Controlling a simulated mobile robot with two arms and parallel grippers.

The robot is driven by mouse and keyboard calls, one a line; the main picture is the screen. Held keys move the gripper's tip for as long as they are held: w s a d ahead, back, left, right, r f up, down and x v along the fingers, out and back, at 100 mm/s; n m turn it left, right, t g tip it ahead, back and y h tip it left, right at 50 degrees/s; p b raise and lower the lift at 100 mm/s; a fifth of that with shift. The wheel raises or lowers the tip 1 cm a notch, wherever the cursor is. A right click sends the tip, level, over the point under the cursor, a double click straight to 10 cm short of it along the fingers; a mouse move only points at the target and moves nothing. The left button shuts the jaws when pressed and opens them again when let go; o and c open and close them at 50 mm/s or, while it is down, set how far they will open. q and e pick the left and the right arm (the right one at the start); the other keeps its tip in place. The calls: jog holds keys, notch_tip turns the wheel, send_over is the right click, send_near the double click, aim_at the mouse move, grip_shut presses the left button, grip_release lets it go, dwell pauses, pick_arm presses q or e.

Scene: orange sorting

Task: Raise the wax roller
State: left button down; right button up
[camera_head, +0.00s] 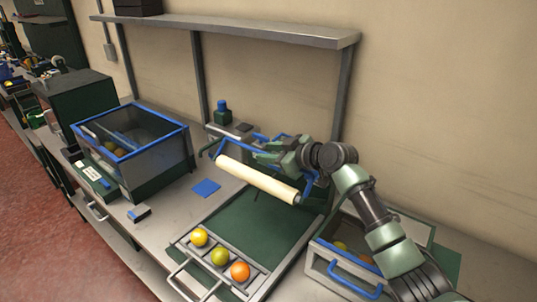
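The wax roller (257,179) is a cream cylinder held in a blue frame, lying at a slant above the far end of a dark green bed (250,225). It appears raised a little above the bed, but the exact gap is hard to tell. My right gripper (264,151) reaches in from the right, just behind the roller at the blue frame's bar. The fingers overlap the bar, so I cannot tell whether they are closed on it. My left gripper is not in view.
A yellow (199,238), a green-yellow (220,256) and an orange fruit (240,271) sit in a row at the bed's near end. A blue-rimmed clear bin (167,160) stands left; a blue-handled crate (320,264) with fruit stands right. A shelf (240,28) runs above.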

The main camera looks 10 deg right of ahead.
jog(key=shift+f, duration=0.1)
jog(key=shift+s+d, duration=0.3)
jog(key=shift+s, duration=0.1)
jog(key=b+v, duration=0.2)
jog(key=v, duration=0.4)
jog(key=shift+d, duration=0.1)
jog(key=shift+s+d+r, duration=0.2)
jog(key=shift+s+r, duration=0.05)
jog(key=shift+r, duration=0.1)
